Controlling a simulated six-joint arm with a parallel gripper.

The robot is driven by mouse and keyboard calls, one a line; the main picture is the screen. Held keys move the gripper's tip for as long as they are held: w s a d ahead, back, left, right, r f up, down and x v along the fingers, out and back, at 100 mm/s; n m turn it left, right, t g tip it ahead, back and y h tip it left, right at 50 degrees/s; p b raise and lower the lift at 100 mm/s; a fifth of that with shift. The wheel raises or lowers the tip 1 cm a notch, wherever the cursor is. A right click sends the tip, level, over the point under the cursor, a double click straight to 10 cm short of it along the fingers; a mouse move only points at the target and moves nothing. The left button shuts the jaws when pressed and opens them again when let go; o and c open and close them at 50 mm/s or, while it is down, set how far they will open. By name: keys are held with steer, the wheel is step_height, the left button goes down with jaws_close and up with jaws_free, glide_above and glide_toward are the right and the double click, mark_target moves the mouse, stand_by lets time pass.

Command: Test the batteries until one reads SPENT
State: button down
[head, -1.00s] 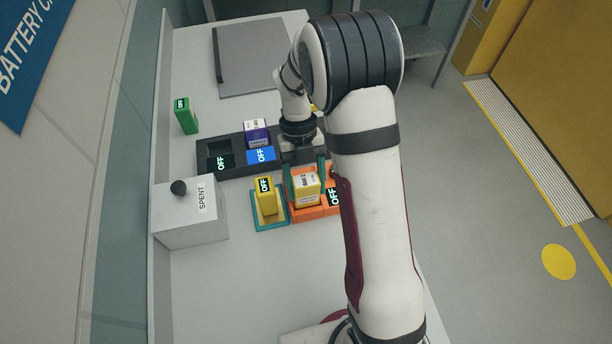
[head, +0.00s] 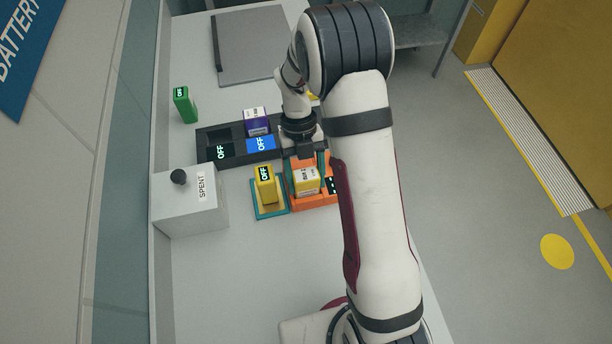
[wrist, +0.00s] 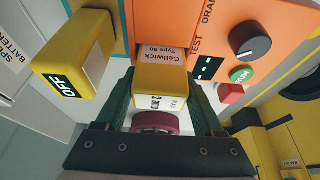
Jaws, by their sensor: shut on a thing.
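My gripper (wrist: 161,103) is shut on a yellow and white battery (wrist: 160,82), labelled Cellwick Type 90. The battery is at the orange tester (head: 312,201), its lower end apparently in the tester's slot; its seating is hidden. The tester's dark display (wrist: 207,68) shows white dashes. Beside it are a black knob (wrist: 252,42) near the words TEST and DRAIN, a green RUN button (wrist: 241,75) and a red button (wrist: 231,94). A grey box marked SPENT (head: 190,210) stands at the left.
A yellow unit reading OFF (head: 265,185) stands on a teal-edged tray (head: 271,213) left of the tester. A green unit (head: 185,105) stands behind. The front bench is clear.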

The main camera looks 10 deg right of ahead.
steer(key=shift+f, duration=0.1)
jaws_free()
steer(key=v, duration=1.5)
steer(key=s+r+n+t, duration=0.2)
steer(key=s+r+n, duration=0.5)
steer(key=s+n, duration=0.6)
steer(key=s+a+f+n+t+y, duration=0.1)
steer(key=s+f+n, duration=0.1)
steer(key=s+n, duration=0.4)
steer(key=s+a+f+n+t, duration=0.1)
steer(key=s+f+n, duration=0.1)
steer(key=s+n, duration=0.5)
steer(key=n, duration=0.4)
steer(key=shift+a+f+n+y, duration=0.15)
steer(key=shift+a+n+y, duration=0.15)
steer(key=shift+y, duration=0.1)
steer(key=shift+d, duration=0.1)
jaws_close()
